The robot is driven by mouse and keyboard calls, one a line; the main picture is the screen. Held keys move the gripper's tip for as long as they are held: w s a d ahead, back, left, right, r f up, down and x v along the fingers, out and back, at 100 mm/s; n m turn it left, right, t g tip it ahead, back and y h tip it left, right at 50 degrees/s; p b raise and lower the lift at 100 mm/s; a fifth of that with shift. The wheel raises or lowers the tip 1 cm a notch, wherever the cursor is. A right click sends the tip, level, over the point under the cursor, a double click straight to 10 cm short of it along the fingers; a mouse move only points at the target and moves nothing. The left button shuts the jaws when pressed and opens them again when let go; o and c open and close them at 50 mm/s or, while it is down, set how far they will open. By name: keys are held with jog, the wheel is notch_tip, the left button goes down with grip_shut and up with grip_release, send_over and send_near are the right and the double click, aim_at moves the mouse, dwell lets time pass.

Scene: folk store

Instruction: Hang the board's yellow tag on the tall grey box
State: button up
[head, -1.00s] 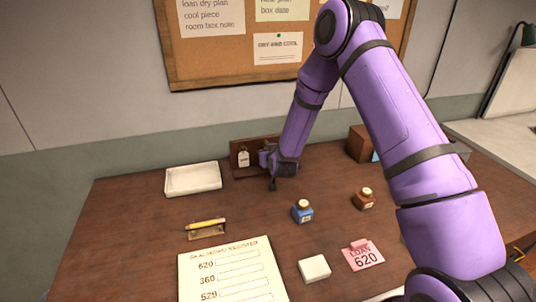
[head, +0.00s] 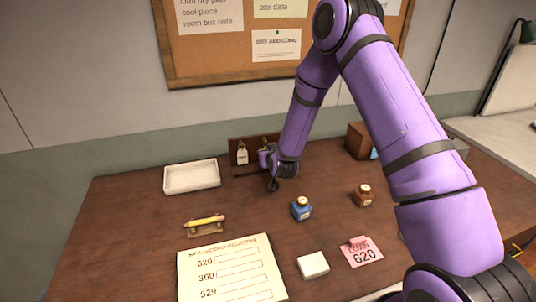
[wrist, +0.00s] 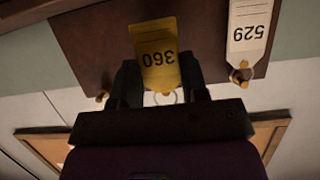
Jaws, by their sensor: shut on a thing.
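The yellow tag (wrist: 158,60), marked 360, shows upside down in the wrist view. My gripper (wrist: 157,82) is shut on it, with one dark finger on each side. A metal ring shows at the tag's end by the gripper. The brown tag board (head: 234,146) stands at the back of the desk. A white tag (head: 242,157) hangs on its left part; the wrist view shows it marked 529 (wrist: 248,30) on a peg. In the head view my gripper (head: 266,161) is just in front of the board, and the yellow tag cannot be made out there. I cannot clearly identify the tall grey box.
A white tray (head: 192,178) lies left of the board. A blue bottle (head: 301,209), a brown bottle (head: 363,196), a white block (head: 313,265) and a pink 620 card (head: 362,253) lie nearer. A brown box (head: 358,141) stands at back right, partly behind my arm.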

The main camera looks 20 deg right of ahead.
jog(key=shift+v, duration=1.75)
jog(key=shift+s+f, duration=0.1)
jog(key=shift+f, duration=0.05)
